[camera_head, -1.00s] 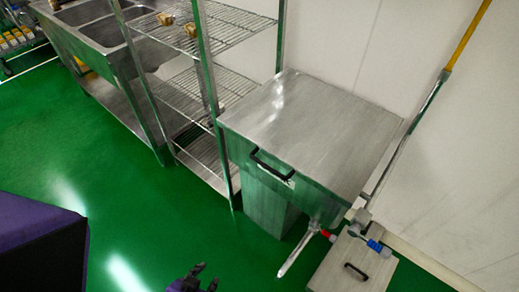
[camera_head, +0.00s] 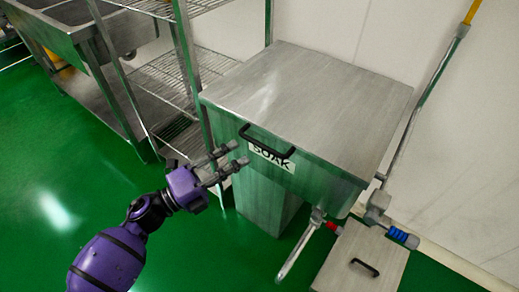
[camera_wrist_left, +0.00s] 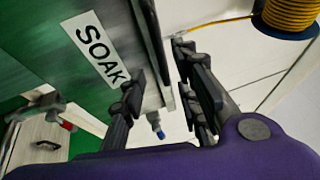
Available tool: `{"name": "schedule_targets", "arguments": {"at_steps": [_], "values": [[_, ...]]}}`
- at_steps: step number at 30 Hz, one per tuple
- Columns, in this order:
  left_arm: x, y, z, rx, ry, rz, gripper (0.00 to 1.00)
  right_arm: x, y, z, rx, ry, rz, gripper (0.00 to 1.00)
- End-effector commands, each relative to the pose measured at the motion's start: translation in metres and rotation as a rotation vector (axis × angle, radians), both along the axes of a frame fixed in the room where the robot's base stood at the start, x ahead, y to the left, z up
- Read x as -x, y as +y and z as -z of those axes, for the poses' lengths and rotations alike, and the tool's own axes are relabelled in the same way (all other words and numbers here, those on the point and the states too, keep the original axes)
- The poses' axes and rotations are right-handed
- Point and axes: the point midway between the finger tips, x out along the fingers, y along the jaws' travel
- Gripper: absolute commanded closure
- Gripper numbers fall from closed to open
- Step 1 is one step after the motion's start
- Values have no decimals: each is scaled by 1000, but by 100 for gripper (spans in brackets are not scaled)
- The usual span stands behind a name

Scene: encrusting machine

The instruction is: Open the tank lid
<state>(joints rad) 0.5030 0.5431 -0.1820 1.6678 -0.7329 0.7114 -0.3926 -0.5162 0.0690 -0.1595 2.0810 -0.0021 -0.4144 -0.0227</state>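The steel tank (camera_head: 265,195) stands against the wall, and its flat lid (camera_head: 315,95) is shut. A black bar handle (camera_head: 265,146) is on the lid's front edge, above a white "SOAK" label (camera_head: 272,158). In the left wrist view the label (camera_wrist_left: 95,48) is at upper left, and the handle (camera_wrist_left: 152,35) shows as a dark bar between the fingers. My left gripper (camera_head: 236,156) is open and empty, just left of the handle in the head view; I cannot tell whether it touches. My right gripper is not in view.
A wire shelf rack (camera_head: 180,75) stands close on the tank's left, with steel sinks beyond. A drain pipe (camera_head: 298,250) and a low steel box (camera_head: 365,262) with a handle are at the tank's lower right. The green floor (camera_head: 60,190) in front is clear.

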Motion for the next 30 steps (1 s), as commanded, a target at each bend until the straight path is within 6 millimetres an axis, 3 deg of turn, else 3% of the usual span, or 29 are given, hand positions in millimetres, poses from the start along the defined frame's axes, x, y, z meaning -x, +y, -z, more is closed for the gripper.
{"name": "schedule_targets", "arguments": {"at_steps": [15, 26, 30], "values": [[-34, -59, -15, -3, -9, 9, 71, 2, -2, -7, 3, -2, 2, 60], [-38, -66, -15, -3, -8, 8, 71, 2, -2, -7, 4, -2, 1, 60], [-38, -66, -15, -3, -8, 8, 85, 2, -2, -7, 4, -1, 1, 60]]}}
